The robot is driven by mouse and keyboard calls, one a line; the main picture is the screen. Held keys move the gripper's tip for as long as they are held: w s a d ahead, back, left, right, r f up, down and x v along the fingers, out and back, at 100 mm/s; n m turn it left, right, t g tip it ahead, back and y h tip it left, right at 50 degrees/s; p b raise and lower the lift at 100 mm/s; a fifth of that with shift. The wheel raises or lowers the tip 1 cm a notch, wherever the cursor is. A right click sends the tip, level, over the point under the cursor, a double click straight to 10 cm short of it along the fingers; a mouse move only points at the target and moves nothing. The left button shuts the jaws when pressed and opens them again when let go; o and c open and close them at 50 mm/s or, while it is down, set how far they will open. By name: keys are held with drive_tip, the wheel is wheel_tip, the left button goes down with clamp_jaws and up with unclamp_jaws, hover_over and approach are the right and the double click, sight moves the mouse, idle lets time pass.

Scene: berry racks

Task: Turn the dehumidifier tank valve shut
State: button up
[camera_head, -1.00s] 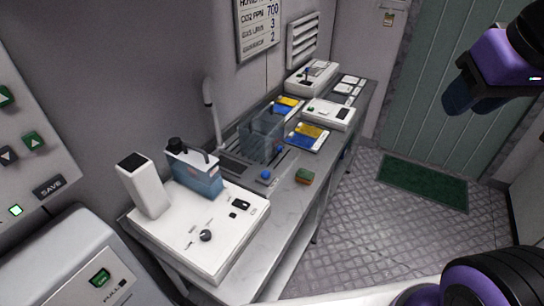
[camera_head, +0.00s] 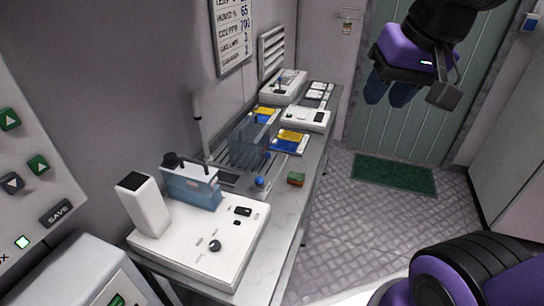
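A white unit (camera_head: 185,262) stands at the near end of the bench, with a blue-tinted tank (camera_head: 195,190) at its back. A dark fitting (camera_head: 172,160) sits on top of the tank, and a round black knob (camera_head: 215,245) is on the unit's top panel. I cannot tell for sure which of these two is the tank valve, or how far it is turned. My gripper (camera_head: 389,93) hangs at the upper right, in front of the green door, well away from the unit. It appears empty; its finger gap is not clear.
The bench (camera_head: 289,208) runs back along the left wall with a clear glass-like box (camera_head: 249,145), a green-and-red block (camera_head: 296,178) and white devices (camera_head: 305,118). A control panel (camera_head: 28,175) fills the left edge. The tiled floor right of the bench is clear up to the green mat (camera_head: 395,174).

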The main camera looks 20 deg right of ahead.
drive_tip(key=w+a+f+m+g+y, duration=0.15)
drive_tip(key=w+f+m+y, duration=0.4)
drive_tip(key=w, duration=0.75)
drive_tip(key=w+a+f+m+g+y, duration=0.1)
drive_tip(key=w+f+m+g+y, duration=0.1)
drive_tip(key=w+f+m, duration=0.9)
drive_tip(key=w+d+f+m+t+y, duration=0.25)
drive_tip(key=w+f+m+y, duration=0.2)
drive_tip(key=w+f, duration=0.65)
drive_tip(key=m+t, duration=0.4)
drive_tip(key=m, duration=0.6)
approach(273, 163)
drive_tip(key=r, duration=0.4)
drive_tip(key=shift+s+d+r, duration=0.1)
drive_tip(key=shift+d+r, duration=0.05)
drive_tip(key=shift+d, duration=0.2)
drive_tip(key=shift+a, duration=0.25)
drive_tip(key=x, duration=1)
drive_tip(key=shift+f, duration=0.2)
drive_tip(key=shift+c, duration=0.5)
drive_tip(key=c, duration=0.6)
